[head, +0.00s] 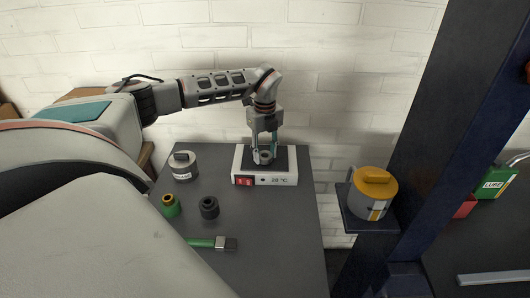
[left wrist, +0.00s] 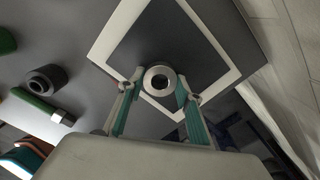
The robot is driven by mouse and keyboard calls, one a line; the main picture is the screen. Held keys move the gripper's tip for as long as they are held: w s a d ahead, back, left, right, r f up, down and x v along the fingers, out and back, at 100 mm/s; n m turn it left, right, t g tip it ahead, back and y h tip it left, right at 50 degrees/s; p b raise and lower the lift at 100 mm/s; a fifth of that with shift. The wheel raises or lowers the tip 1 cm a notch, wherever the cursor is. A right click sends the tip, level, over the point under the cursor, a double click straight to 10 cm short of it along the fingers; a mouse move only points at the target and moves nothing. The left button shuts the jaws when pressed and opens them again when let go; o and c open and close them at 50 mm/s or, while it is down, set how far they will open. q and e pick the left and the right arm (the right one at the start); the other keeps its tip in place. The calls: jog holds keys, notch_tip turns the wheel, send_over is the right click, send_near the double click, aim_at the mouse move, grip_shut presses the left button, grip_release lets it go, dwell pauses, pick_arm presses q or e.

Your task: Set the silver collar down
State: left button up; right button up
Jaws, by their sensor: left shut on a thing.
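The silver collar (left wrist: 160,69) is a short metal ring with a dark bore. It shows between the fingers of my left gripper (left wrist: 157,92) in the left wrist view, over the dark plate of the white heater box (head: 265,179). In the head view the collar (head: 265,158) is at the plate, partly hidden by the fingers. My left gripper (head: 265,152) points down and is shut on the collar. I cannot tell whether the collar touches the plate. My right gripper is in neither view.
A black ring (head: 209,207), a green ring (head: 171,206), a labelled grey canister (head: 183,166) and a green-handled tool (head: 212,243) are on the dark table (head: 275,250). A dark blue post (head: 425,130) stands right, with a yellow-lidded can (head: 372,192) on its ledge.

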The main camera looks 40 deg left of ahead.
pick_arm(q)
jog(key=shift+f, duration=0.25)
jog(key=o, duration=1.4)
notch_tip(320, 180, up, 12)
jog(key=shift+r, duration=0.1)
grip_shut()
dwell(1.1)
jog(key=shift+s, duration=0.1)
